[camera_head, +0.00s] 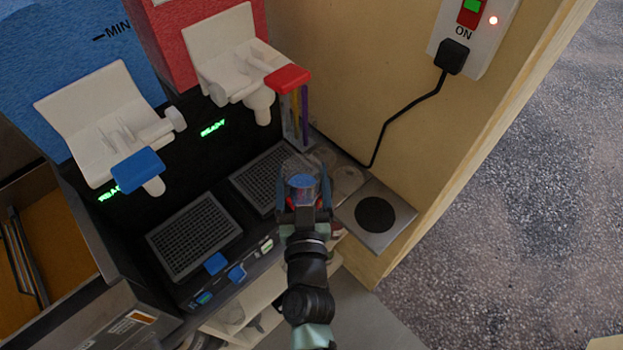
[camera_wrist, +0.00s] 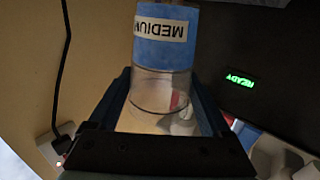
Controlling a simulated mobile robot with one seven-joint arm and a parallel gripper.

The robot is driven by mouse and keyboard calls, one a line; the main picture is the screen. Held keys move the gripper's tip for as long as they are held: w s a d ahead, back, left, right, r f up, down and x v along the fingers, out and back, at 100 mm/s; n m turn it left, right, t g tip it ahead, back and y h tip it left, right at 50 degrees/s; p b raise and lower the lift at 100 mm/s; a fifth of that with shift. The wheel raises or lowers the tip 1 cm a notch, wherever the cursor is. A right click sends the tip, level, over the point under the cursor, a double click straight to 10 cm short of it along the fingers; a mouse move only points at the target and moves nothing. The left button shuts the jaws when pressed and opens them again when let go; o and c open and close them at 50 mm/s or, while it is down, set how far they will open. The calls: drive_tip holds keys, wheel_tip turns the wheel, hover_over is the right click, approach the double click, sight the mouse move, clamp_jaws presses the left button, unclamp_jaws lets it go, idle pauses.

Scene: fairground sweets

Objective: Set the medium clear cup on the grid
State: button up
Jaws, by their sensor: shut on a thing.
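My gripper (camera_head: 304,196) is shut around a clear cup (camera_head: 300,168) with a blue band. In the wrist view the cup (camera_wrist: 160,92) sits between both fingers, and its label reads MEDIUM upside down. Two dark drip grids lie on the machine's front ledge. The right grid (camera_head: 262,180), below the red dispenser, is just left of the held cup and partly behind it. The left grid (camera_head: 190,240), below the blue dispenser, is empty. I cannot tell how high the cup is above the ledge.
A white dispenser with a red lever (camera_head: 288,79) hangs above the right grid; one with a blue lever (camera_head: 138,165) hangs at left. Straws in a clear holder (camera_head: 297,118), a metal plate with a dark disc (camera_head: 375,215) and a wooden wall (camera_head: 400,110) are close by.

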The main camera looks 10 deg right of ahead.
drive_tip(key=shift+w+a+f+p, duration=0.15)
drive_tip(key=shift+w+a+p, duration=0.1)
drive_tip(key=shift+w+a, duration=0.95)
drive_tip(key=shift+w+a+f+p, duration=0.25)
drive_tip(key=shift+w+a, duration=0.5)
drive_tip(key=shift+w, duration=0.75)
drive_tip(key=shift+w+a+f+p, duration=0.1)
drive_tip(key=shift+w+a+p, duration=0.2)
drive_tip(key=shift+w+a, duration=0.9)
drive_tip(key=shift+w+d, duration=0.15)
drive_tip(key=shift+d, duration=0.05)
drive_tip(key=shift+f, duration=0.35)
drive_tip(key=o, duration=1.4)
drive_tip(key=shift+s, duration=0.2)
drive_tip(key=s+p, duration=0.1)
drive_tip(key=s, duration=1.1)
drive_tip(key=shift+s+a, duration=0.35)
drive_tip(key=shift+a, duration=0.05)
